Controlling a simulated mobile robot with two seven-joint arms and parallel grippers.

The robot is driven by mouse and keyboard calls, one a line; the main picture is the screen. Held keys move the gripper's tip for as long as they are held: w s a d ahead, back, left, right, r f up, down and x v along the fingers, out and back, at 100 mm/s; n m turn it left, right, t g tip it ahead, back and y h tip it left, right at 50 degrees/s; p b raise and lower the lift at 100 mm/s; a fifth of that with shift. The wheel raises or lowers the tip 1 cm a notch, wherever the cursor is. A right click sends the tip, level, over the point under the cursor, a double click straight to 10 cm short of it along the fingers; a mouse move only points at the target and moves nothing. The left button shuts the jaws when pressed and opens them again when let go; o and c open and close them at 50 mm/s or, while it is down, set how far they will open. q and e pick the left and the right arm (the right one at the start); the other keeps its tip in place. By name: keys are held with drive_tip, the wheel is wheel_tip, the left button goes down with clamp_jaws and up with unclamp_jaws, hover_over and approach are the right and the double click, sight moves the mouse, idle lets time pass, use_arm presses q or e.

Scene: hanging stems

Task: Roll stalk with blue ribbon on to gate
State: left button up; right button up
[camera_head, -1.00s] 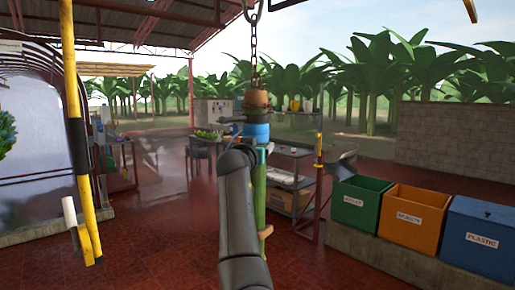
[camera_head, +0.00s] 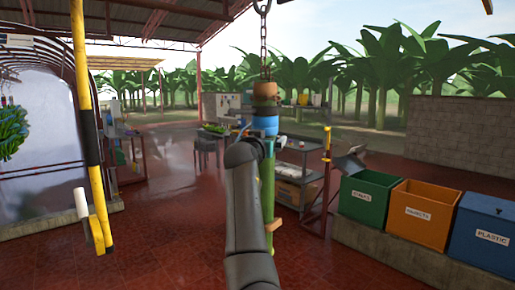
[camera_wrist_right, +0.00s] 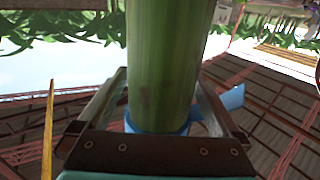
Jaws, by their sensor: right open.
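The green stalk (camera_head: 268,190) hangs upright from a chain (camera_head: 264,45) near the middle of the head view. A blue ribbon (camera_head: 265,123) wraps it just below its brown top. My right arm reaches up to it and partly hides it. In the right wrist view, the stalk (camera_wrist_right: 165,60) stands between the fingers of my right gripper (camera_wrist_right: 160,85), which is open around it. Blue ribbon (camera_wrist_right: 195,120) shows behind the gripper bar. A yellow-and-black post (camera_head: 85,120) with a white handle stands at left; I cannot tell if it is the gate. My left gripper is not in view.
Green, orange and blue bins (camera_head: 425,212) stand on a low wall at right. A metal shelf (camera_head: 300,165) stands behind the stalk. An arched tunnel (camera_head: 45,150) with a hanging green bunch (camera_head: 12,132) is at left. The red floor between is clear.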

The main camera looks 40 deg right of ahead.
drive_tip(key=b+v, duration=0.2)
drive_tip(key=v, duration=1.2)
drive_tip(key=shift+s+b, duration=0.15)
drive_tip(key=shift+b, duration=0.25)
drive_tip(key=shift+a, duration=0.1)
